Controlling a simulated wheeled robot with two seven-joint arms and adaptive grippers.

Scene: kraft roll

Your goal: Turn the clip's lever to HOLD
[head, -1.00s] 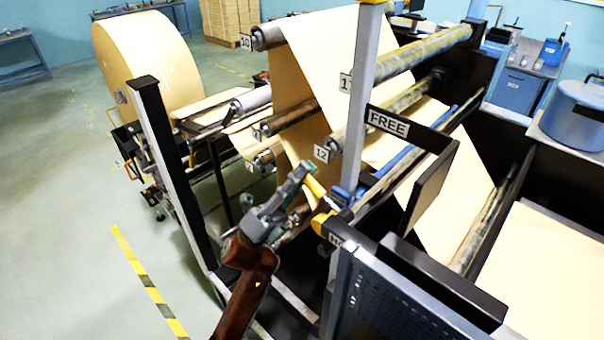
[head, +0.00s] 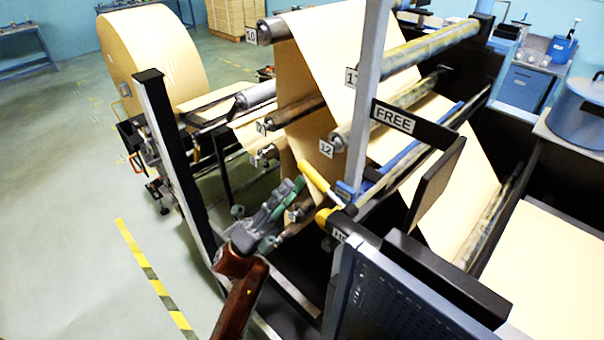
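The clip's yellow lever (head: 318,182) slants up and to the left from the clip, with its free end near the paper web. The clip's yellow body (head: 325,216) sits at the end of a dark rail by the grey upright. A FREE sign (head: 394,118) stands above and to the right of the lever. A second sign (head: 338,236), below the clip, is mostly hidden. My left gripper (head: 296,206) is just left of and below the lever, its green-padded fingers apart and empty. It appears clear of the lever. My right gripper is out of view.
The kraft web (head: 310,90) runs over several numbered rollers behind the lever. The grey upright (head: 368,90) stands close to the right of it. A dark post (head: 165,150) is at left, and a perforated blue-grey panel (head: 385,295) is in front. Open floor lies farther left.

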